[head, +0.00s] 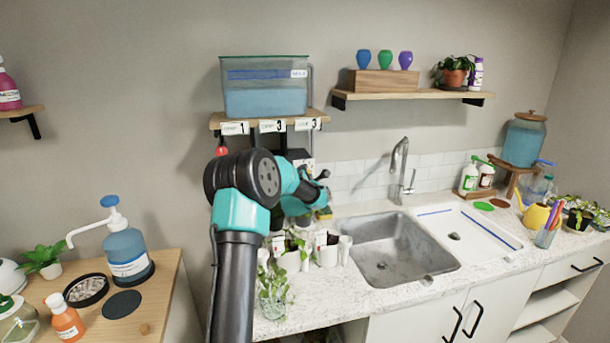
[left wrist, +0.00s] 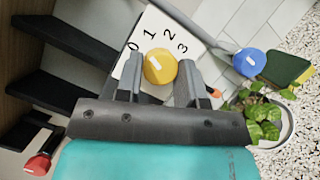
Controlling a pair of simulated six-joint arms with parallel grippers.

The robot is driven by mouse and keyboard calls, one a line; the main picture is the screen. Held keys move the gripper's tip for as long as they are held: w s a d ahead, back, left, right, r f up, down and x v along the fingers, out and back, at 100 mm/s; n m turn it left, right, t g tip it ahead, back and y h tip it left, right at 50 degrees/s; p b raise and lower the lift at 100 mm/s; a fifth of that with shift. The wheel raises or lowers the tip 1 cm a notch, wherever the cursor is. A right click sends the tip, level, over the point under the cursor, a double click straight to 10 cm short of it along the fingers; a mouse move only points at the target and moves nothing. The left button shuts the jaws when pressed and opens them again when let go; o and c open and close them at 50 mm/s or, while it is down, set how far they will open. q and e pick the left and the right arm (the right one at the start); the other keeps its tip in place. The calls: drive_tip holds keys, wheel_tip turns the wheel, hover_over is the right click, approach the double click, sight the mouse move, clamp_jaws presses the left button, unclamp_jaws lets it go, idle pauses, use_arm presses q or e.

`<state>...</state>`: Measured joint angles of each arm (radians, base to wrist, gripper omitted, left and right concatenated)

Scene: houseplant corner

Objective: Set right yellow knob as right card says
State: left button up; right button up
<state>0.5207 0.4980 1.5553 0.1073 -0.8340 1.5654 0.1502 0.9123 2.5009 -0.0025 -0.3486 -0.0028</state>
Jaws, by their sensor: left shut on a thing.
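The yellow knob (left wrist: 160,67) is in the left wrist view, on a white dial plate (left wrist: 150,36) marked 0, 1, 2 and 3. A short pale mark shows on its face; I cannot tell exactly which number it points at. My left gripper (left wrist: 161,82) is shut on the yellow knob, one finger on each side. In the head view my arm hides the knob and the gripper tips. The right card (head: 307,125) on the tank shelf edge reads 3. My right gripper is not in view.
A blue knob (left wrist: 251,62) and a red knob (left wrist: 38,165) lie to either side. A water tank (head: 265,92) stands on the shelf above, with a left card (head: 235,128) reading 1 and a middle card (head: 272,126) reading 3. Potted plants stand below, left of the sink (head: 390,245).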

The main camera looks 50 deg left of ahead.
use_arm(q)
drive_tip(key=shift+r+m+g+h, duration=0.1)
drive_tip(key=shift+m+g+h, duration=0.4)
drive_tip(key=shift+m, duration=1)
drive_tip(key=shift+r+m+g+h, duration=0.1)
drive_tip(key=shift+m+g+h, duration=0.15)
drive_tip(key=shift+m+g, duration=0.85)
drive_tip(key=shift+r+m+g+h, duration=0.1)
drive_tip(key=shift+m+g+h, duration=0.2)
drive_tip(key=shift+m, duration=1.6)
drive_tip(key=shift+w+d+r+m+g+y, duration=0.1)
drive_tip(key=shift+m+g, duration=0.6)
drive_tip(key=shift+m, duration=0.35)
drive_tip(key=shift+w+r+m+g+y, duration=0.15)
drive_tip(key=shift+m+g, duration=0.55)
drive_tip(key=shift+m, duration=0.4)
drive_tip(key=shift+d+f+m+g+y, duration=0.1)
drive_tip(key=shift+m+g, duration=0.6)
drive_tip(key=shift+m, duration=0.35)
drive_tip(key=shift+a, duration=0.1)
drive_tip(key=o, duration=0.9)
drive_tip(key=v, duration=1.7)
drive_tip(key=shift+d, duration=0.25)
